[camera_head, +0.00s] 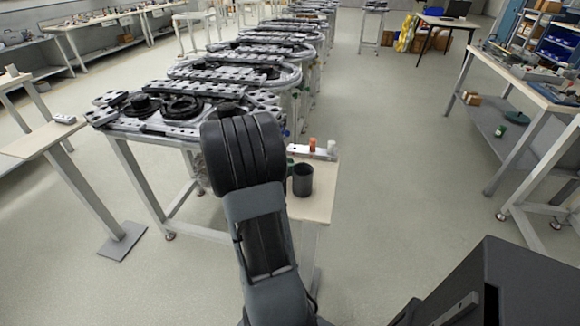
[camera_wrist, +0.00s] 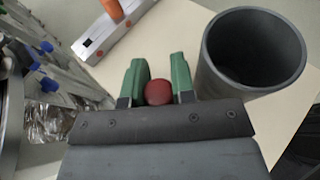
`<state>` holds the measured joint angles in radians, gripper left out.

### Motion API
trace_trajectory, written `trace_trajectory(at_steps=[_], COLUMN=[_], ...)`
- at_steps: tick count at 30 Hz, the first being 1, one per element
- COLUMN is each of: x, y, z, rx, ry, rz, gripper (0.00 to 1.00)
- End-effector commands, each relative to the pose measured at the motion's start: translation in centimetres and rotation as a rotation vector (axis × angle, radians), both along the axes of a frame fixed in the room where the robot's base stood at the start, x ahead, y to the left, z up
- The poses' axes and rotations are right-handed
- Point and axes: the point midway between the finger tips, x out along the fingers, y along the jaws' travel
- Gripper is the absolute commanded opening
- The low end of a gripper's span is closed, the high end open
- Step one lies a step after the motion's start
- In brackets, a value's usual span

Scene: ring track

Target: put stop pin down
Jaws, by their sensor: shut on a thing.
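In the wrist view my gripper (camera_wrist: 159,85) has two green fingers shut on a round red thing, which I take to be the stop pin (camera_wrist: 158,93). Only its red top shows; its lower part is hidden. My gripper is above a small pale side table (camera_wrist: 185,22), left of a dark grey open cup (camera_wrist: 225,80). I cannot tell whether the pin touches the table. In the head view my arm hides most of the gripper and the pin; the cup (camera_head: 302,180) shows right of the arm on the side table (camera_head: 318,205).
A pale block (camera_wrist: 105,32) with an orange peg (camera_wrist: 113,9) lies at the back of the side table. The ring track (camera_head: 180,110) stands left and behind my arm. A workbench (camera_head: 535,90) stands at right. The floor between (camera_head: 400,150) is free.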

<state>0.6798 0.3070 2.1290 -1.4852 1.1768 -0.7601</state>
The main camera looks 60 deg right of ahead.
Motion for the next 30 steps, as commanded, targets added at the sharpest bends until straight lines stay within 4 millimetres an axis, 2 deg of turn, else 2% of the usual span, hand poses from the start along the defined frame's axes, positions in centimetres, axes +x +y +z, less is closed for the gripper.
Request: trace_trajectory(at_steps=[7,8,11,20,23,30], x=[0.0,0.0,0.0,0.0,0.6,2.6], y=[0.0,0.0,0.0,0.0,0.9,4.8], z=[-0.5,-0.4,-0.3,0.3,0.5,2.1], rx=[0.0,0.0,0.0,0.0,-0.001,-0.002], ry=[0.0,0.0,0.0,-0.001,-0.002,-0.002], rz=[0.0,0.0,0.0,0.0,0.003,0.005], gripper=[0.01,0.26,0.34,0.34,0.34,0.34])
